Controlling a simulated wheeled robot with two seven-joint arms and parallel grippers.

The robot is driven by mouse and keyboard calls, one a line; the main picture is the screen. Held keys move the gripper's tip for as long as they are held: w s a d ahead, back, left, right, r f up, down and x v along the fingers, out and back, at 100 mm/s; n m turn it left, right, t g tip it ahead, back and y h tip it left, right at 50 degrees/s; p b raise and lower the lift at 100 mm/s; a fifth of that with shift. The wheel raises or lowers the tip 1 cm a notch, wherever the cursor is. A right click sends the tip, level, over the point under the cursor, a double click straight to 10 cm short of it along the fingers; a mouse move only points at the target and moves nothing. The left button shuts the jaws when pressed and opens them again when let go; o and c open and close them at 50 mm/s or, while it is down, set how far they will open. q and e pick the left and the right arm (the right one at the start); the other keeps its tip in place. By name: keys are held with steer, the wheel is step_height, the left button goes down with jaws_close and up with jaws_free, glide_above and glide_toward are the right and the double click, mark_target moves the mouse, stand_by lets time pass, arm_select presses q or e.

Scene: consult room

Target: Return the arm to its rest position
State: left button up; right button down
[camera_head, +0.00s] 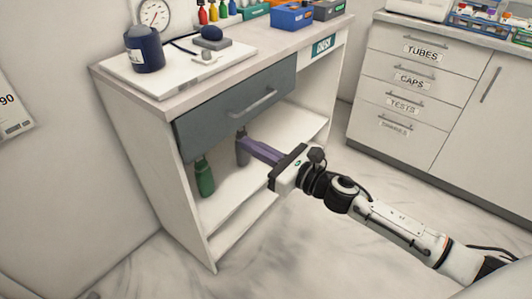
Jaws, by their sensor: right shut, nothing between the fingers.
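My right arm (395,222) comes in from the lower right and reaches toward the white cabinet. My right gripper (247,143) is in front of the open shelf space, below the grey drawer. Its long purple-grey fingers are together and point at the shelf, with nothing seen held between them. A dark grey bottle-like thing (242,158) shows by the fingertips; I cannot tell whether they touch. My left gripper is not in view.
The white cabinet (187,97) has a shut grey drawer (240,108). A green bottle (204,178) stands inside. A navy jar (144,50) and a blue bin (292,16) stand on top. Labelled drawers (420,70) are at the right. The floor (300,255) in front is clear.

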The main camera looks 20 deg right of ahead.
arm_select(q)
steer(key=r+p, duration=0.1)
steer(key=p, duration=0.1)
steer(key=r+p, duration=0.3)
steer(key=p, duration=0.2)
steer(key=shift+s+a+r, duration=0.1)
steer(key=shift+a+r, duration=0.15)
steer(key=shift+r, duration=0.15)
arm_select(e)
steer(key=s+a+f+n+g+h, duration=0.1)
steer(key=s+f+n+g+h, duration=0.1)
steer(key=s+f+n, duration=0.4)
steer(key=s+a+f+n+g+h, duration=0.1)
steer(key=s+f+n, duration=0.5)
steer(key=s+n, duration=0.7)
steer(key=s+a+f+n+g+h, duration=0.1)
steer(key=s+f+n+g, duration=0.3)
steer(key=s+n, duration=0.6)
step_height(320, 180, down, 3)
steer(key=n+h, duration=0.1)
steer(key=n, duration=0.2)
steer(key=shift+a+r+n+h, duration=0.15)
steer(key=shift+a+n+h, duration=0.15)
steer(key=shift+h, duration=0.1)
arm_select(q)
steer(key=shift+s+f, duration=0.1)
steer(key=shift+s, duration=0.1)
